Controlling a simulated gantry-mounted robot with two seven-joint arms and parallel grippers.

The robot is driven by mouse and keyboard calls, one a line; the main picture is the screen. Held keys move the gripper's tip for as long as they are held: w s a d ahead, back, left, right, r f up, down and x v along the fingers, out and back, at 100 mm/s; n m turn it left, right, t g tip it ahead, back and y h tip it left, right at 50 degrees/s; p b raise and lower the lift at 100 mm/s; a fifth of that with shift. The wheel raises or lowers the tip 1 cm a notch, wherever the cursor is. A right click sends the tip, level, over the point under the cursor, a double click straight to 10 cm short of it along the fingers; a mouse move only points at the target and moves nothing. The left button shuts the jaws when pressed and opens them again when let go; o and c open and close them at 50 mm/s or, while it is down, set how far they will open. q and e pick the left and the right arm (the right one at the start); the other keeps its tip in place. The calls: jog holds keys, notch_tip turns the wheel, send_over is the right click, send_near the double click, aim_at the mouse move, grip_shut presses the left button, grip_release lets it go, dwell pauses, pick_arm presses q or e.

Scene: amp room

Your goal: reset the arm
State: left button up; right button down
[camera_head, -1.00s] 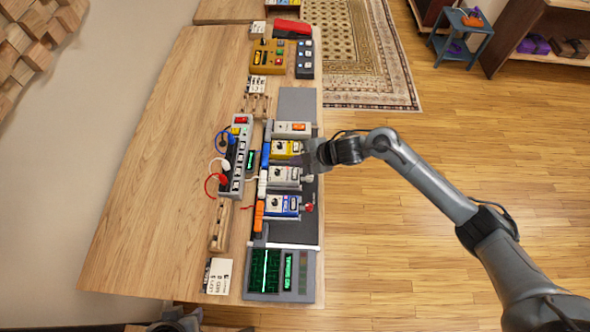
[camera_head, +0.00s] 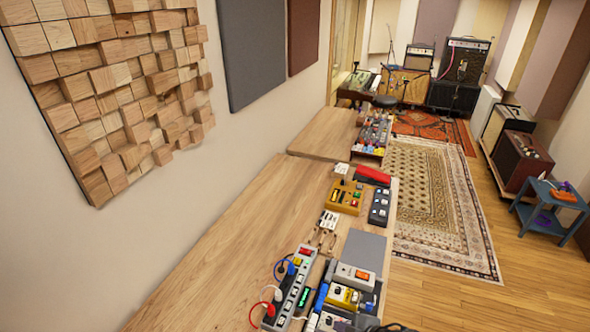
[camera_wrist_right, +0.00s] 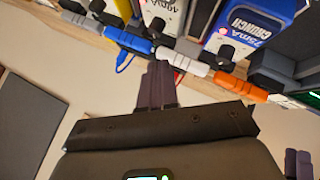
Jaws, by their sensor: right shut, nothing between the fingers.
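My right gripper (camera_head: 366,322) shows only in part at the bottom edge of the head view, dark and next to the row of pedals. In the right wrist view its dark fingers (camera_wrist_right: 158,84) are together with nothing between them. They point at a row of cable plugs in front of the pedals: a blue plug (camera_wrist_right: 128,42), a white plug (camera_wrist_right: 184,62) and an orange plug (camera_wrist_right: 240,86). Whether the fingertips touch a plug I cannot tell. The rest of my right arm is almost wholly out of the head view.
A blue pedal (camera_wrist_right: 245,24) and a white pedal (camera_wrist_right: 166,14) stand close to the fingers. A yellow pedal (camera_head: 342,297) and a power strip (camera_head: 291,290) with cables lie on the wooden table (camera_head: 225,275). The table's left part is bare.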

jog(key=s+m, duration=0.1)
jog(key=s, duration=0.1)
jog(key=s+a+m+h, duration=0.1)
jog(key=s+m, duration=0.1)
jog(key=s, duration=0.1)
jog(key=shift+s+a+f+m+t+h, duration=0.15)
jog(key=shift+s+a+m+t+h, duration=0.15)
jog(key=shift+m+t, duration=0.1)
jog(key=s+d+m+g+h, duration=0.2)
jog(key=s+d+m, duration=0.35)
jog(key=s, duration=0.55)
jog(key=s+d+m+g+h, duration=0.2)
jog(key=s+d+m+g, duration=0.3)
jog(key=s, duration=0.6)
notch_tip(320, 180, up, 24)
jog(key=a+t+p, duration=0.1)
jog(key=t+p, duration=0.1)
jog(key=p, duration=2.2)
jog(key=shift+w+r, duration=0.25)
jog(key=shift+w, duration=0.05)
jog(key=shift+m, duration=0.25)
